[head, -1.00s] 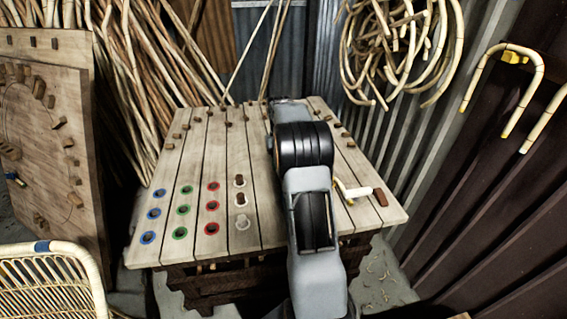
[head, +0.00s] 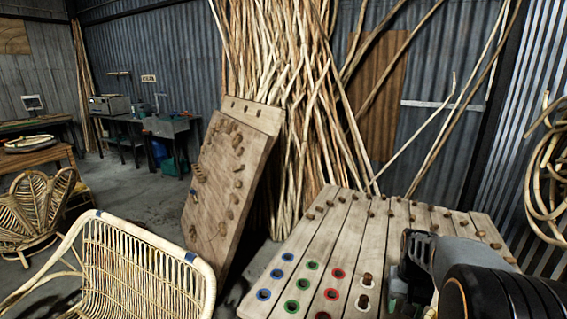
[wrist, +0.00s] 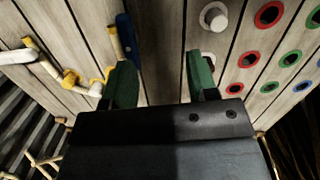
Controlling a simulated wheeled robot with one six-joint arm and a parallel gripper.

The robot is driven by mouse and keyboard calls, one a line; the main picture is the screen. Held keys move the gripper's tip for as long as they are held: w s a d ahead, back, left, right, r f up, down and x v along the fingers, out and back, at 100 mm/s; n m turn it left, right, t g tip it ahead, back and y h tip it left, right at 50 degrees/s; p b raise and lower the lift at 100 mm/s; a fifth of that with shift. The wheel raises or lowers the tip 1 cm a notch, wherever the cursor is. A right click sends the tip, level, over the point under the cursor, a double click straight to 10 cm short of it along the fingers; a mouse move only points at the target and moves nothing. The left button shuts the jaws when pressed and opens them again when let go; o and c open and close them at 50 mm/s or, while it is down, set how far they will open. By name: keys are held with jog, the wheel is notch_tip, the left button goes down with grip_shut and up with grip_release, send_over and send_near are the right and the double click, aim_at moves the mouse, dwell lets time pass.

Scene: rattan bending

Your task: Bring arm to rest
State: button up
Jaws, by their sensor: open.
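My gripper (wrist: 163,75) is open in the wrist view, its two green fingers apart over the wooden peg board. Nothing shows between them except bare planks. A bent rattan piece with yellow ends (wrist: 113,45) and a blue part (wrist: 125,38) lie close by the left finger; I cannot tell whether they touch. A white peg (wrist: 213,17) stands beyond the right finger. In the head view my arm is at the lower right, over the peg board (head: 335,235), and I cannot make out the fingers there.
Red, green and blue ringed holes (head: 303,284) line the board's near left. A leaning peg panel (head: 225,180) and rattan chair (head: 130,270) stand left. Rattan poles (head: 290,100) lean behind, and coils (head: 545,175) hang at right. Floor (head: 130,185) is open at far left.

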jog(key=s+a+r+n+t+p, duration=0.1)
jog(key=s+a+r+n+t, duration=0.2)
jog(key=s+a+r, duration=0.3)
jog(key=s+a+t, duration=0.1)
jog(key=s+a, duration=0.4)
jog(key=a, duration=0.2)
jog(key=shift+s+a+r+n+t, duration=0.25)
jog(key=shift+s+r+n+t, duration=0.05)
jog(key=shift+s+r+n, duration=0.1)
jog(key=shift+a+r, duration=0.2)
jog(key=shift+a, duration=0.05)
jog(key=shift+c, duration=0.3)
